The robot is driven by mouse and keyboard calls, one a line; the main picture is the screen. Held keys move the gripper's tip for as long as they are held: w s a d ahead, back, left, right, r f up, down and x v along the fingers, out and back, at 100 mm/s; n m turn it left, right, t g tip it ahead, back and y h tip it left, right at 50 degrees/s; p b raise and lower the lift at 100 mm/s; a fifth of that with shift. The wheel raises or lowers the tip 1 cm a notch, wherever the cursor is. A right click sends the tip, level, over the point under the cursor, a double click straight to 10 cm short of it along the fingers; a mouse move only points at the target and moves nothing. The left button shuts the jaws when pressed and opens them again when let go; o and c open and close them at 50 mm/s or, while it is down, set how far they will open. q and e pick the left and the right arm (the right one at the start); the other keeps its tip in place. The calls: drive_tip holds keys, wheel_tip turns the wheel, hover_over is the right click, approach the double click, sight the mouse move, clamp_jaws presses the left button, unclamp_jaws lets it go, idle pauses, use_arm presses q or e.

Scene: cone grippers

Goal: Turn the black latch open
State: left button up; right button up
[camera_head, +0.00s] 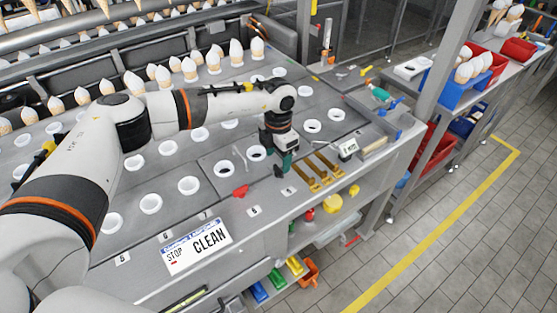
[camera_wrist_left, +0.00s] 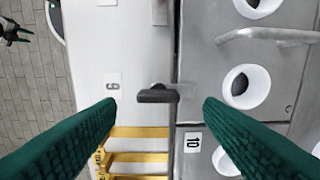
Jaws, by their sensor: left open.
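The black latch (camera_wrist_left: 157,95) shows in the left wrist view as a short dark bar on a grey stem, over the seam between a white strip and the grey plate. My left gripper (camera_wrist_left: 160,104) is open. Its two green ribbed fingers stand on either side of the latch, with clear gaps, and hold nothing. In the head view my left gripper (camera_head: 281,167) points down over the front edge of the machine's top, and it largely hides the latch there.
White ring holders (camera_head: 190,185) and a metal handle (camera_wrist_left: 262,35) are on the plate. Yellow bars (camera_head: 318,173) lie just right of my gripper, also in the wrist view (camera_wrist_left: 135,145). A red piece (camera_head: 240,191) lies to the left. A CLEAN sign (camera_head: 197,247) is at the front.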

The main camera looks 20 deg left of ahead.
sight(278, 168)
use_arm(q)
wheel_tip(278, 168, down, 2)
drive_tip(key=shift+f, duration=0.5)
drive_tip(key=shift+s+f, duration=0.1)
drive_tip(key=shift+f, duration=0.15)
drive_tip(key=c, duration=1)
use_arm(e)
drive_tip(key=shift+w+r, duration=0.25)
drive_tip(key=shift+w, duration=0.25)
drive_tip(key=shift+w+r, duration=0.2)
drive_tip(key=shift+w, duration=0.25)
